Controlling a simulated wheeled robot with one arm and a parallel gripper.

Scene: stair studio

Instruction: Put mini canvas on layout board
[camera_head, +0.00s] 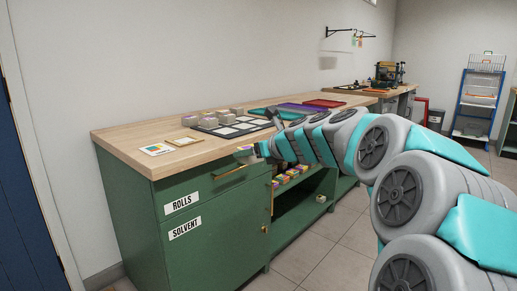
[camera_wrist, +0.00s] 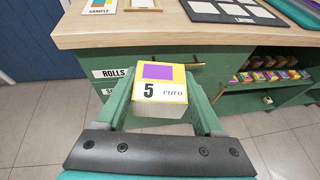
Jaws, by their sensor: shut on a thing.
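My gripper (camera_wrist: 158,88) is shut on a small block-like canvas (camera_wrist: 160,95) with a yellow-edged top, a purple rectangle and the print "5 euro". The fingers are on its left and right sides. In the head view the canvas (camera_head: 245,152) is held in front of the workbench, near its front edge. The layout board (camera_wrist: 220,19) is black with white panels and a "LAYOUT" label. It lies on the bench top, beyond and right of the canvas in the wrist view. It also shows in the head view (camera_head: 229,137). Canvas and board are apart.
The wooden bench top (camera_head: 125,137) bears a sample card (camera_head: 156,149), a small framed piece (camera_head: 184,141) and several grey blocks (camera_head: 222,115) behind the board. Below are green drawers with a brass handle (camera_head: 230,173) and a shelf of several colourful blocks (camera_wrist: 262,76).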

